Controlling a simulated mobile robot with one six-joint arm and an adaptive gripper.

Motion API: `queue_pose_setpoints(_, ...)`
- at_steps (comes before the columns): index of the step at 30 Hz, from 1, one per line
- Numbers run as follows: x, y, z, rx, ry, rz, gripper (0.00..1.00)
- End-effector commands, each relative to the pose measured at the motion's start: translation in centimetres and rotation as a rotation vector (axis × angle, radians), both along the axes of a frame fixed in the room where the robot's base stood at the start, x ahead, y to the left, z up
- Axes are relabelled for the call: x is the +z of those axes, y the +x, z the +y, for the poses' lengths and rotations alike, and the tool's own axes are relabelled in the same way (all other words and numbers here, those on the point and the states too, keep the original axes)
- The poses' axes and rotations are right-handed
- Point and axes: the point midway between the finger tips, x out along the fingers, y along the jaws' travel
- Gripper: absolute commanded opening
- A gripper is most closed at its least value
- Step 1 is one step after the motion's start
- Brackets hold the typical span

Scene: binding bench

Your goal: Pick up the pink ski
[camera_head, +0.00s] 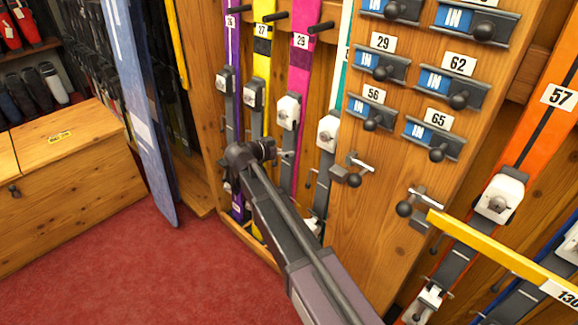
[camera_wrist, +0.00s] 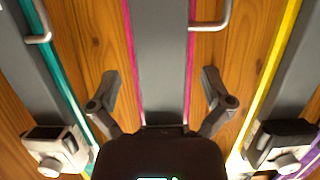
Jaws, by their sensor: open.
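The pink ski (camera_head: 299,66) stands upright in the rack in the head view, with a "29" label near its top and a white binding piece lower down. In the wrist view the pink ski (camera_wrist: 189,62) runs down the middle, mostly a grey plate between thin pink edges. My gripper (camera_wrist: 160,92) is open, with one finger on each side of the ski in this view. Wood shows between each finger and the ski's edges. My arm hides part of the lower ski in the head view.
The yellow ski (camera_head: 262,60) and teal-edged ski (camera_head: 344,60) flank the pink one; purple (camera_head: 232,60) stands farther left. Dark pegs (camera_head: 321,27) project above. A wooden panel with numbered "IN" levers (camera_head: 437,138) is at right. Red carpet (camera_head: 150,275) is clear at lower left.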

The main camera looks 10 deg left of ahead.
Motion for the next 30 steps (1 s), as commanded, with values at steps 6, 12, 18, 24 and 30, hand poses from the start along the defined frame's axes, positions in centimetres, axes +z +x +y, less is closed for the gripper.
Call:
queue_pose_setpoints(6, -0.72, 1.37, -0.76, 0.001, 0.000, 0.000, 1.00)
queue_pose_setpoints(12, -0.67, 1.39, -0.78, 0.001, 0.000, 0.000, 1.00)
queue_pose_setpoints(18, -0.67, 1.37, -0.75, 0.001, 0.000, 0.000, 1.00)
queue_pose_setpoints(24, -0.67, 1.35, -0.73, 0.002, 0.001, 0.000, 0.91)
queue_pose_setpoints(30, -0.67, 1.34, -0.71, 0.002, 0.001, 0.000, 0.32)
